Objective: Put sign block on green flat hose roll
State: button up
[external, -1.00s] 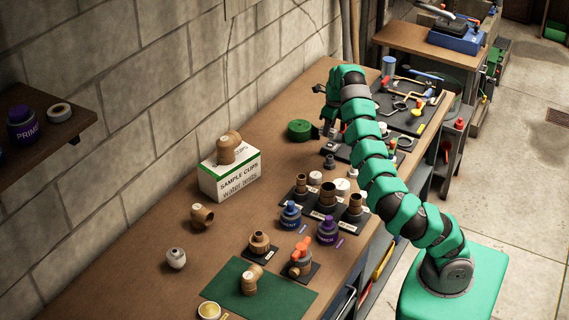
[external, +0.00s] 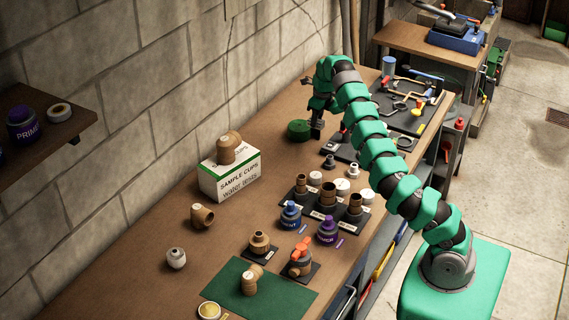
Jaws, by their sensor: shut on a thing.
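The green flat hose roll (external: 298,131) lies on the wooden bench near the wall, toward the far end. My gripper (external: 317,125) points down just right of the roll. It is shut on a small dark block (external: 317,132), which I take to be the sign block. The block is close beside the roll's right side in the picture. Whether it touches the roll or the bench cannot be told. The fingers and the block's details are small and partly hidden by my wrist.
Several fittings and jars stand nearer on the bench. A dark tool mat (external: 405,115) with tools lies at the far right. The bench around the roll's near side is clear.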

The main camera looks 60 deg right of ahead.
jog(key=w+d+p, duration=0.1)
jog(key=p, duration=0.1)
jog(key=w+d+p, duration=0.1)
jog(key=w+p, duration=0.1)
jog(key=w+d+p, duration=0.1)
jog(key=w+p, duration=0.1)
jog(key=shift+w, duration=0.2)
jog(key=w+p, duration=0.1)
jog(key=p, duration=0.3)
jog(key=shift+d+p, duration=0.25)
jog(key=shift+p, duration=0.05)
jog(key=p, duration=0.3)
jog(key=shift+w+d+f, duration=0.15)
jog(key=shift+w+f, duration=0.1)
jog(key=shift+w+f, duration=0.1)
jog(key=shift+p, duration=0.8)
jog(key=shift+f+b, duration=0.45)
jog(key=shift+f, duration=0.5)
jog(key=shift+w+f, duration=0.1)
jog(key=shift+f, duration=0.8)
